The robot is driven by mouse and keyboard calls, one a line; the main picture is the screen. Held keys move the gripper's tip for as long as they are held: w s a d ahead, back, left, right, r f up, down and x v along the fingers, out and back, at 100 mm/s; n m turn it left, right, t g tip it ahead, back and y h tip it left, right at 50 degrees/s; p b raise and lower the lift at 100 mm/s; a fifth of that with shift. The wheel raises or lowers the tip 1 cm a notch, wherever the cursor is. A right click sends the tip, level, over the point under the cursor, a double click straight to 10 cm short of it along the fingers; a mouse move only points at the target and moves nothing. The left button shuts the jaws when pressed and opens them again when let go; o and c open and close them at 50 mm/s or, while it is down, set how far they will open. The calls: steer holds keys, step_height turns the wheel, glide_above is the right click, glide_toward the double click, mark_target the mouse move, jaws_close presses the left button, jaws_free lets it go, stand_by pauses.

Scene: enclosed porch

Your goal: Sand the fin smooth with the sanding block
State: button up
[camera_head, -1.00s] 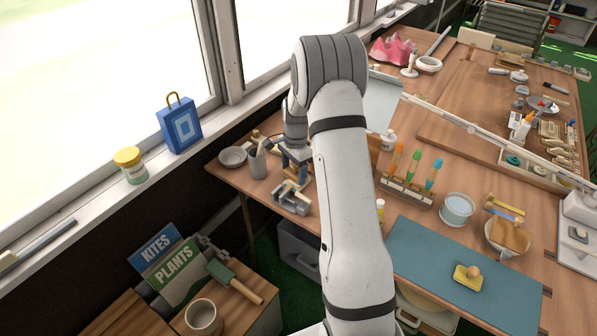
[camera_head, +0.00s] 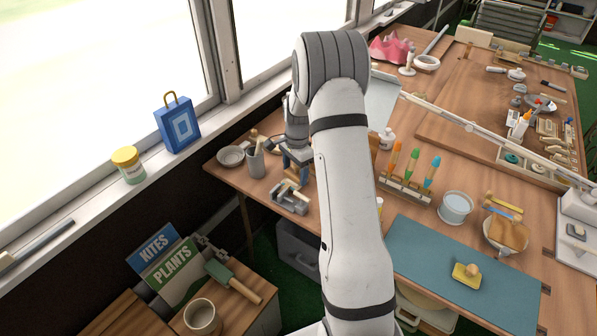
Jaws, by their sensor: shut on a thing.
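A grey vise (camera_head: 287,203) stands at the table's near left edge. A pale wooden piece, apparently the fin (camera_head: 292,187), sits upright in its jaws. My gripper (camera_head: 297,168) points down just above and behind the vise, at the fin's top. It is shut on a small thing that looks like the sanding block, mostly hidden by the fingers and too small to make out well. I cannot tell whether it touches the fin. My arm covers the table right behind the vise.
A grey bowl (camera_head: 231,156) and a cup of sticks (camera_head: 256,163) stand close left of my gripper. A rack of coloured-handled tools (camera_head: 408,185) is right of my arm. A yellow block with a round knob (camera_head: 467,272) lies on the teal mat (camera_head: 428,250). The window sill runs along the left.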

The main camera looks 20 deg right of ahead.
steer(key=shift+w+a, duration=0.4)
steer(key=shift+w, duration=0.15)
steer(key=shift+r, duration=0.15)
steer(key=shift+w+d+r+p, duration=0.1)
steer(key=shift+r+p, duration=0.7)
steer(key=shift+r, duration=0.4)
steer(key=shift+d+r+p, duration=0.1)
steer(key=shift+r+p, duration=0.65)
steer(key=shift+r, duration=0.45)
